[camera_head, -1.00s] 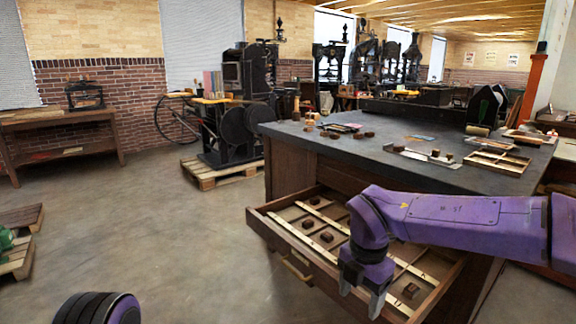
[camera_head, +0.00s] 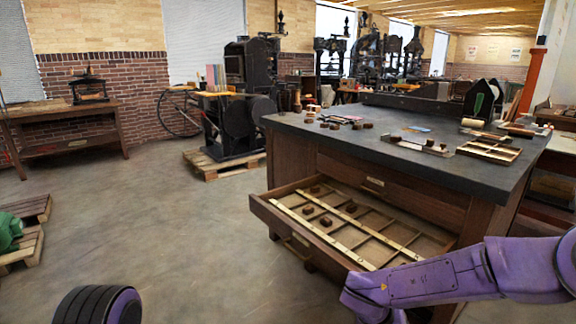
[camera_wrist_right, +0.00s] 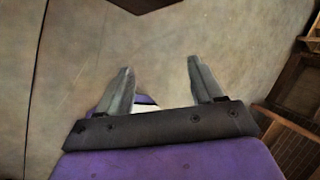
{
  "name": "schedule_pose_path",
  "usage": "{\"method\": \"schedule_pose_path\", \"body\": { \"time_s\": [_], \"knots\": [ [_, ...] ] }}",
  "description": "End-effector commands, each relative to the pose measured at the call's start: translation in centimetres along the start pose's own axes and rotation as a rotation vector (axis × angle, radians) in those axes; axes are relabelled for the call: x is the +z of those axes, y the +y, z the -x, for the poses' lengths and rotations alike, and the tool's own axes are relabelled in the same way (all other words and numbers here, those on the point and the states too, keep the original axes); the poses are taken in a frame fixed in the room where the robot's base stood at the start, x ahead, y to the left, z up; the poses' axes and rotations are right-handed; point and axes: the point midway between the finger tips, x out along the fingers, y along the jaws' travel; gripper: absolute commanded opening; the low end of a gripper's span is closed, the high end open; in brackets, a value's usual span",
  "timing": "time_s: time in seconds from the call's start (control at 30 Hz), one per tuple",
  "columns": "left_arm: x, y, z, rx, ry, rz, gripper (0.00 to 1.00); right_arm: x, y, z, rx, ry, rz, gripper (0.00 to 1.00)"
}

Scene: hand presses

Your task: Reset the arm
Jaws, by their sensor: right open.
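My right arm, purple, comes in from the right in the head view and bends down at the bottom right, in front of the open drawer. Its gripper is cut off by the lower edge there. In the right wrist view my right gripper (camera_wrist_right: 160,82) is open and empty, with its two grey fingers apart over bare floor. At the bottom left of the head view a purple and black part of my left arm shows; its gripper is not in view.
An open wooden drawer (camera_head: 335,262) with several small brown blocks juts from the dark-topped cabinet (camera_head: 350,136). Trays and loose blocks lie on top. A black press (camera_head: 240,110) stands on a pallet (camera_head: 222,170) behind.

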Motion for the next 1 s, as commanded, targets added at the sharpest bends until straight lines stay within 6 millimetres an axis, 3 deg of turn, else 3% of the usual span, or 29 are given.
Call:
{"method": "schedule_pose_path", "body": {
  "time_s": [0.13, 0.23, 0.33, 0.5, 0.67, 0.7, 0.73, 1.0],
  "knots": [
    [0.0, 0.0, 0.0, 0.000, 0.000, 0.000, 0.36, -4.0, -1.2, -8.2, -0.197, -0.096, 0.554, 0.67],
    [0.0, 0.0, 0.0, 0.000, 0.000, 0.000, 0.36, -8.7, -2.0, -13.8, -0.311, -0.157, 1.139, 0.67],
    [0.0, 0.0, 0.0, 0.000, 0.000, 0.000, 0.36, -13.7, -2.3, -17.3, -0.342, -0.200, 1.652, 0.67],
    [0.0, 0.0, 0.0, 0.000, 0.000, 0.000, 0.36, -21.5, -2.7, -19.8, -0.283, -0.267, 2.264, 0.67],
    [0.0, 0.0, 0.0, 0.000, 0.000, 0.000, 0.36, -27.8, -3.5, -20.3, -0.172, -0.346, 2.672, 0.67],
    [-0.4, -0.1, 0.9, 0.000, 0.000, 0.000, 0.36, -28.6, -4.2, -19.4, -0.152, -0.366, 2.731, 0.67],
    [-1.0, -0.3, 2.6, -0.001, -0.001, 0.000, 0.36, -27.9, -4.9, -17.8, -0.162, -0.366, 2.717, 0.67],
    [-4.2, -0.9, 10.1, 0.000, 0.000, 0.000, 0.36, -26.4, -8.3, -10.7, -0.165, -0.366, 2.705, 0.67]
  ]
}}
